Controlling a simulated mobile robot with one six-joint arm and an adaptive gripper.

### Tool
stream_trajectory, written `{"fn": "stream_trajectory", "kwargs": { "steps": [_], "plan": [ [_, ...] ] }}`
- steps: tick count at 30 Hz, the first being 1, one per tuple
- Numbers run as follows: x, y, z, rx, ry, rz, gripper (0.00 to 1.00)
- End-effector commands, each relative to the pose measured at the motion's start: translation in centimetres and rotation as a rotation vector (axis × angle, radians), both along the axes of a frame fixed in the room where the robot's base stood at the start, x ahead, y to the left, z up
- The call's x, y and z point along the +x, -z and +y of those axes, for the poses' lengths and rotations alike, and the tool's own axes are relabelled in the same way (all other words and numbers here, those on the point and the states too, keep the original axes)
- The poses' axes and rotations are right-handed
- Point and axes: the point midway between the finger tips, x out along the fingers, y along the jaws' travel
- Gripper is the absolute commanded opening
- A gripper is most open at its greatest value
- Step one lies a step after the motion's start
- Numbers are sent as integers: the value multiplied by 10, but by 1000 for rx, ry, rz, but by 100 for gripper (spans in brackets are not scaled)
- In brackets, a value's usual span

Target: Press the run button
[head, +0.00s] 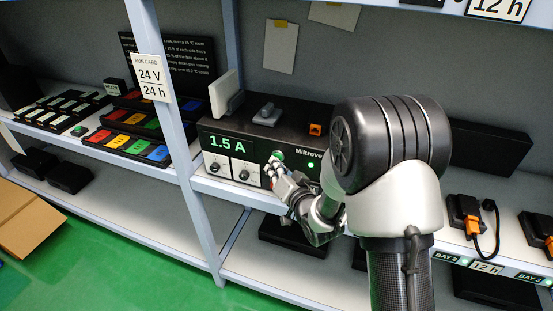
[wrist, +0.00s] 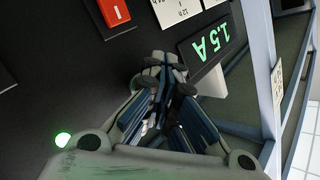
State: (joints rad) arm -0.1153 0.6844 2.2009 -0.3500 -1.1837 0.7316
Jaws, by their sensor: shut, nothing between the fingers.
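A black power supply (head: 265,120) marked Miltrove stands on the shelf, its display (head: 232,143) reading 1.5 A in green. A round green button (head: 278,154), likely the run button, is on its front, right of the display. My gripper (head: 274,168) is shut and empty, its fingertips at the front panel just below and in front of the button. I cannot tell whether they touch it. In the wrist view the closed fingers (wrist: 165,70) cover most of the button, and the display (wrist: 212,38) shows beside them.
A lit green lamp (head: 310,164) is right of the button. Two knobs on white labels (head: 232,169) sit below the display. A shelf post (head: 180,130) with a run card (head: 152,78) reading 24 V, 24 h stands left. Orange-plugged devices (head: 465,213) sit at the right.

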Motion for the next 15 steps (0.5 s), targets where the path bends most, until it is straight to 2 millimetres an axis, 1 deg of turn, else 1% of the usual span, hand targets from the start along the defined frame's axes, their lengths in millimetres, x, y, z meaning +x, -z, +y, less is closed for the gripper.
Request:
{"fn": "stream_trajectory", "kwargs": {
  "steps": [6,15],
  "plan": [
    [-2,0,1,1,1,-2,0],
    [-15,0,5,1,0,-1,0]
  ]
}}
